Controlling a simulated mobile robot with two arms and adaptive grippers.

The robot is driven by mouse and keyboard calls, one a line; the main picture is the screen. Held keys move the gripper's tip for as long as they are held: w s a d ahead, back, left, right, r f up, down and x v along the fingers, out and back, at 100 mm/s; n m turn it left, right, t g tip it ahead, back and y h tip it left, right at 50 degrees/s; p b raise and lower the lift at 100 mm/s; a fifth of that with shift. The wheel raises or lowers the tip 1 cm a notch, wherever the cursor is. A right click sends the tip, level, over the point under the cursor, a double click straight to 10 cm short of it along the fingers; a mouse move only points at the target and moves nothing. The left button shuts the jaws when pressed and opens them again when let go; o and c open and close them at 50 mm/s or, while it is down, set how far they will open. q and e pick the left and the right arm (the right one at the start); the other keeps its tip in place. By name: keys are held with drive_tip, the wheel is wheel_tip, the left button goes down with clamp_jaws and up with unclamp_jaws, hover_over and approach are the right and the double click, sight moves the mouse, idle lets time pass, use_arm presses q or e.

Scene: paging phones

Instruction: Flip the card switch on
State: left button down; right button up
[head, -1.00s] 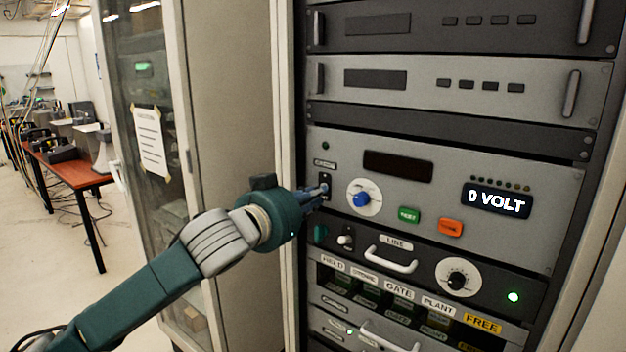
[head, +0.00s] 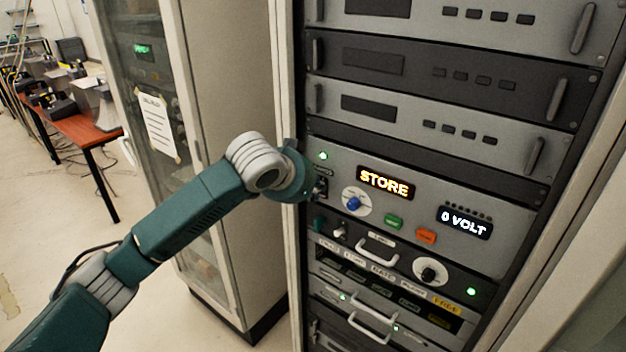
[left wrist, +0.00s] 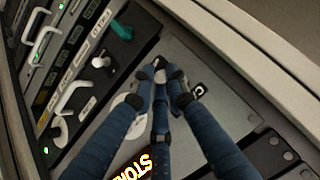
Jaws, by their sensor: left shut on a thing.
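The card switch (head: 322,186) is at the left edge of the grey panel in the rack, mostly hidden by my left gripper (head: 316,187) in the head view. In the left wrist view the fingers of my left gripper (left wrist: 160,76) are closed together around the small pale switch lever (left wrist: 159,63). The lever's exact tilt is hard to tell. A green lamp (head: 323,155) above the switch is lit. The panel's upper display (head: 385,182) reads "STORE". My right gripper is in neither view.
A blue knob (head: 354,204), a green button (head: 393,221) and an orange button (head: 426,236) sit right of the switch. A "0 VOLT" display (head: 466,222) is farther right. Below are a drawer handle (head: 376,249) and a dark dial (head: 430,271). A glass-doored cabinet (head: 160,130) stands left.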

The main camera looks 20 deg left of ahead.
use_arm(q)
drive_tip(key=shift+w+r+g, duration=0.1)
drive_tip(key=shift+r+g, duration=0.05)
drive_tip(key=shift+g, duration=0.35)
drive_tip(key=c, duration=1.7)
unclamp_jaws()
drive_tip(key=shift+w, duration=0.1)
drive_tip(key=shift+c, duration=0.2)
drive_tip(key=shift+a, duration=0.1)
drive_tip(key=shift+r, duration=0.1)
drive_tip(key=d+v, duration=0.1)
drive_tip(key=v, duration=0.6)
drive_tip(key=shift+s+a+r, duration=0.25)
drive_tip(key=shift+s+a, duration=0.05)
drive_tip(key=shift+a, duration=0.1)
